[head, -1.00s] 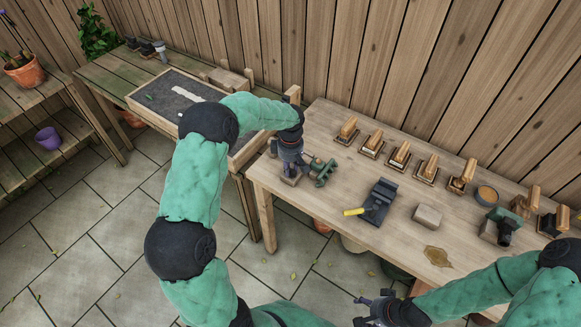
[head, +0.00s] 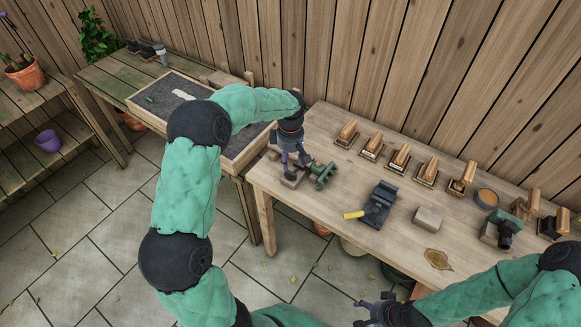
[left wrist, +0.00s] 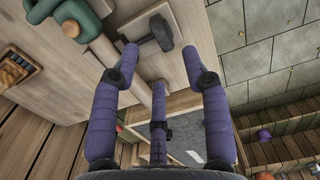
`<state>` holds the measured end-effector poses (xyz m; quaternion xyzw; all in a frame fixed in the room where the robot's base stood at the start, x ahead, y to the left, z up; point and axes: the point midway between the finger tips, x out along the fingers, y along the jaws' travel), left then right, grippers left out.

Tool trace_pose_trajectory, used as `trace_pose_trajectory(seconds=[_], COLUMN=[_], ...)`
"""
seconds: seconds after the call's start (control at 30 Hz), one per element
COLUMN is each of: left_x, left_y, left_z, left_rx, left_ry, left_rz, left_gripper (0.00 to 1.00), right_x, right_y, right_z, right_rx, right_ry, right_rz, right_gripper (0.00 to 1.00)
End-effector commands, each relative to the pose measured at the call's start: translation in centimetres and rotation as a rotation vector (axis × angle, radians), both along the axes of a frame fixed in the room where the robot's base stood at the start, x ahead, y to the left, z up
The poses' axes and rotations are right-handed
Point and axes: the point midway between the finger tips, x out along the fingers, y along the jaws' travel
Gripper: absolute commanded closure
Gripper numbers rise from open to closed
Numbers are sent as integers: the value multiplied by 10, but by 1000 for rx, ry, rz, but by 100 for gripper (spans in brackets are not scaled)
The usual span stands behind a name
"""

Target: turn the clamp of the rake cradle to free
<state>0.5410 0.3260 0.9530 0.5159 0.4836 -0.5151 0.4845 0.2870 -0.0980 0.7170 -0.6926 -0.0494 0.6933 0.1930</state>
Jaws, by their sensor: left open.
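The rake cradle seems to be the wooden block (head: 291,181) with a green piece (head: 325,174) beside it, at the left end of the workbench. In the left wrist view a dark T-shaped handle (left wrist: 150,37), which looks like the clamp, sits over the pale wood block, with a rounded green part (left wrist: 70,18) to its left. My left gripper (head: 292,164) is open just above the block. Its purple fingers (left wrist: 160,52) stand on either side of the handle's near end, with no clear contact. My right gripper (head: 366,311) is open and empty beyond the bench's front edge.
A gravel tray (head: 180,91) stands at left.

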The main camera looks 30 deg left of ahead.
Motion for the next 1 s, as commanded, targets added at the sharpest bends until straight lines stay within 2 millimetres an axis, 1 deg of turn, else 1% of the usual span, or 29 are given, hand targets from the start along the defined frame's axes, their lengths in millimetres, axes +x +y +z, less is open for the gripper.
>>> trace_pose_trajectory(seconds=[0.03, 0.2, 0.3, 0.4, 0.57, 1.0], left_x=[0, 0, 1, 0, 0, 0], left_y=[0, 0, 0, 0, 0, 0], left_z=[11, 40, 52, 59, 63, 63], left_rx=[1, 0, 0, 0, 0, 0], left_ry=[-3, -1, -2, -1, 0, 1], left_rz=[0, 0, 1, 2, 1, 1], left_gripper=[54, 54, 54, 54, 54, 54], right_x=[0, 0, 0, 0, 0, 0], right_y=[0, 0, 0, 0, 0, 0], right_z=[0, 0, 0, 0, 0, 0], right_rx=[0, 0, 0, 0, 0, 0], right_ry=[0, 0, 0, 0, 0, 0], right_rz=[0, 0, 0, 0, 0, 0], right_gripper=[31, 31, 31, 31, 31, 31])
